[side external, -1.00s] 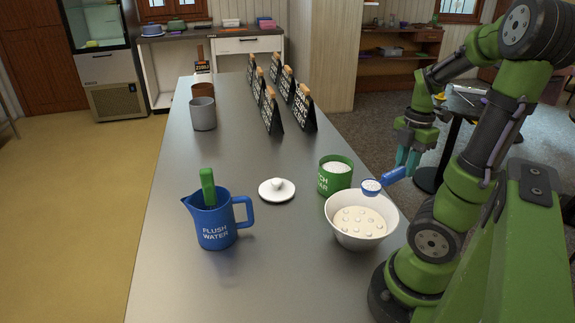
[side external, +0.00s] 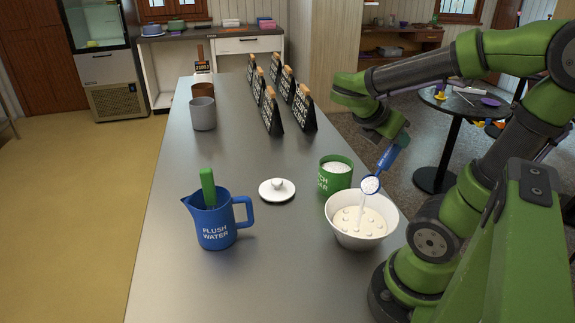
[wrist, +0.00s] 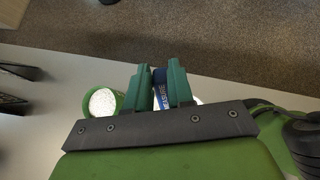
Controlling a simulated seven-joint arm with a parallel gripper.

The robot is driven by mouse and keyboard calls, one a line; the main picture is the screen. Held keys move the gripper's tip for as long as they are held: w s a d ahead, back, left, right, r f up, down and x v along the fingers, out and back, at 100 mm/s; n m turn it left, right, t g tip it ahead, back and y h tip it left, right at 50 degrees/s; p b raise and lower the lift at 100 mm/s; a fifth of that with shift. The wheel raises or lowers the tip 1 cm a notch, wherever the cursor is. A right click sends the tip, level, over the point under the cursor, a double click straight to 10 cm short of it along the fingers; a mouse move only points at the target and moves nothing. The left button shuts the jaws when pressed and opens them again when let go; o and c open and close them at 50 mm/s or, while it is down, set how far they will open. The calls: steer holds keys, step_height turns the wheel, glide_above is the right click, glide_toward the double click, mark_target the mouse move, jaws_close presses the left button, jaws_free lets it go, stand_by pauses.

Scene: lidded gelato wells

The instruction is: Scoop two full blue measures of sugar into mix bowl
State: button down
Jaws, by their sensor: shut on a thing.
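My gripper (wrist: 160,85) is shut on the handle of the blue scoop (side external: 389,156). The scoop is tilted over the white bowl (side external: 341,237), and a white stream of sugar falls from its cup into the bowl. White sugar still shows in the cup. The bowl holds a pale mix with several round lumps. The green sugar tub (side external: 328,182) stands open behind the bowl, with white sugar inside; it also shows in the wrist view (wrist: 119,99). A white lid with a knob (side external: 277,193) lies on the counter to the left of the tub.
A blue jug marked "FLUSH WATER" (side external: 216,228), with a green handle (side external: 208,187) sticking out, stands at front left. Several black signs (side external: 271,112) and grey and brown cups (side external: 203,114) stand farther back. The counter (side external: 240,155) between them is clear.

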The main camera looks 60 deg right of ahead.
steer(key=w+a+f+g+h, duration=0.1)
steer(key=w+a+g+h, duration=0.2)
steer(key=a+h, duration=0.3)
steer(key=w+a+f+g+h, duration=0.1)
steer(key=w+a+g+h, duration=0.1)
steer(key=a+h, duration=0.4)
steer(key=shift+w+a+f+g+h, duration=0.3)
steer(key=shift+w+a+g+h, duration=0.1)
steer(key=shift+w+a, duration=0.5)
steer(key=shift+s+a, duration=0.1)
steer(key=shift+a, duration=0.05)
stand_by(1.5)
